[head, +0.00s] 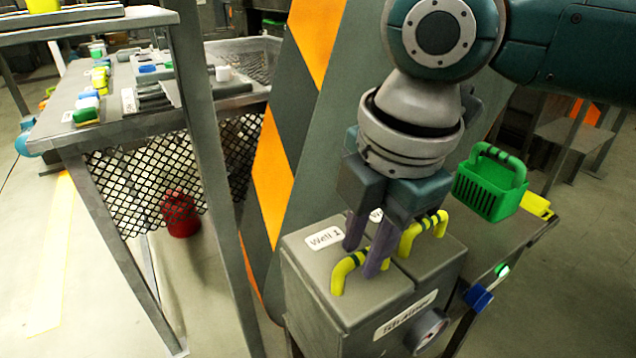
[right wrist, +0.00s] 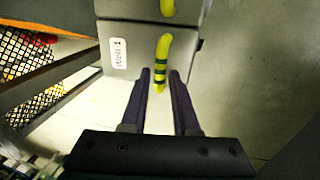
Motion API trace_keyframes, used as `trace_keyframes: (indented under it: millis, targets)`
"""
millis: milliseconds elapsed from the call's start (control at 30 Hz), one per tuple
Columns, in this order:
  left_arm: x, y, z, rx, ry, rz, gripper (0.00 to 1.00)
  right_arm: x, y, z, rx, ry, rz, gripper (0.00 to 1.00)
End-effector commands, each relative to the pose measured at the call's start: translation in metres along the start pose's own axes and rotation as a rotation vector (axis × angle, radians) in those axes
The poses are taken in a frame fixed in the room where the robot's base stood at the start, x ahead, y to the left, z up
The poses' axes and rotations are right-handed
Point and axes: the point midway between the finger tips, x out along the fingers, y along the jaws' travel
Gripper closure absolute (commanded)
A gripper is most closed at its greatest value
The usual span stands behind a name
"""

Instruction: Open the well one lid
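The Well 1 lid (head: 312,262) is a grey plate with a white "Well 1" label and a yellow, dark-banded handle (head: 340,276); it lies closed on top of the grey box (head: 318,308). My right gripper (head: 361,262) comes down from above with its two purple fingers at this handle. In the right wrist view the fingers are apart, one on each side of the handle's near end (right wrist: 161,62); gaps show, so it is open. The fingers hide part of the handle in the head view. My left gripper is not in view.
A second lid with a yellow handle (head: 412,238) sits right beside it. A green basket (head: 490,186) stands on the surface to the right. A striped orange and dark post (head: 290,120) rises behind the box. A cluttered table (head: 60,130) is at left.

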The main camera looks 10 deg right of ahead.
Motion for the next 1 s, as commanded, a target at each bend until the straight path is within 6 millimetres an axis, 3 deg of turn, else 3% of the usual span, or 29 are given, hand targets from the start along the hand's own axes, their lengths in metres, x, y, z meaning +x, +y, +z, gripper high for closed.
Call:
trace_keyframes:
  millis: [33, 233, 1000]
  targets:
    - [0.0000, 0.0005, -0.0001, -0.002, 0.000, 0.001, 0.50, 0.0000, 0.0000, 0.0001, 0.000, 0.000, 0.000, 0.78]
    - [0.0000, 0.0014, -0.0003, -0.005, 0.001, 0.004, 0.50, -0.0001, -0.0001, 0.0002, 0.000, 0.000, 0.000, 1.00]
    - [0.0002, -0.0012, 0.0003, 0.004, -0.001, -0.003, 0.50, -0.0001, -0.0002, 0.0003, 0.001, 0.000, -0.001, 1.00]
